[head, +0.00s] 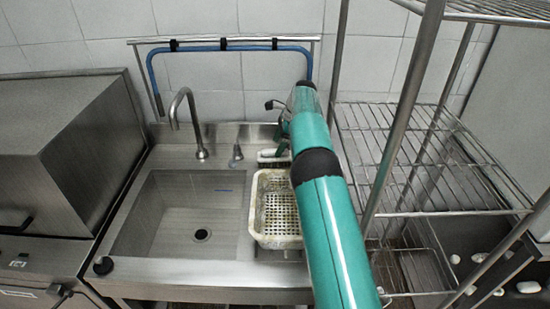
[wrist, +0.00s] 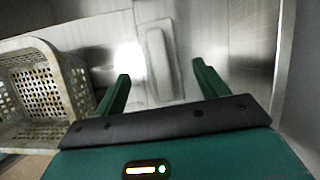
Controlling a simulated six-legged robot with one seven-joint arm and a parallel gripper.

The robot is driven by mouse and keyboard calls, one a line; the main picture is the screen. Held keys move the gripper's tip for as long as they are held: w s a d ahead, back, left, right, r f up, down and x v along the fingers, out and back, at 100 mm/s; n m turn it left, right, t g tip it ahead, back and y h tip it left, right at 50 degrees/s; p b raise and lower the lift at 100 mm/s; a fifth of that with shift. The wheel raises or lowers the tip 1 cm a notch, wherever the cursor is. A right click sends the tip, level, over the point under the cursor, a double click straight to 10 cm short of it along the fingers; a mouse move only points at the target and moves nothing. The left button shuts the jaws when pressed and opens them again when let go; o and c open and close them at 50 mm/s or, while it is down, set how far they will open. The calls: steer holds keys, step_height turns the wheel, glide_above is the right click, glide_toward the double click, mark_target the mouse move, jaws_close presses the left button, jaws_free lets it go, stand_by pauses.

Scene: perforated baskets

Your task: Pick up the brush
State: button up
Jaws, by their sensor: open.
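The brush, a pale elongated block with a raised narrow back (wrist: 157,62), lies on the steel counter in the wrist view. In the head view it appears as a small pale and dark thing (head: 268,156) just behind the basket, partly hidden by my arm. My gripper (wrist: 161,74) is open and empty, with its two green fingers on either side of the brush's line and apart from it. In the head view my gripper (head: 281,132) is mostly hidden behind my own arm.
A white perforated basket (head: 254,205) stands right of the sink (head: 165,220); it also shows at the left of the wrist view (wrist: 75,75). A tap (head: 200,140) rises behind the sink. A wire rack (head: 385,185) stands close on the right.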

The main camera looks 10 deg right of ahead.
mark_target(275, 150)
steer(key=x, duration=0.6)
steer(key=shift+w, duration=0.1)
steer(key=shift+c, duration=0.4)
steer(key=c, duration=1)
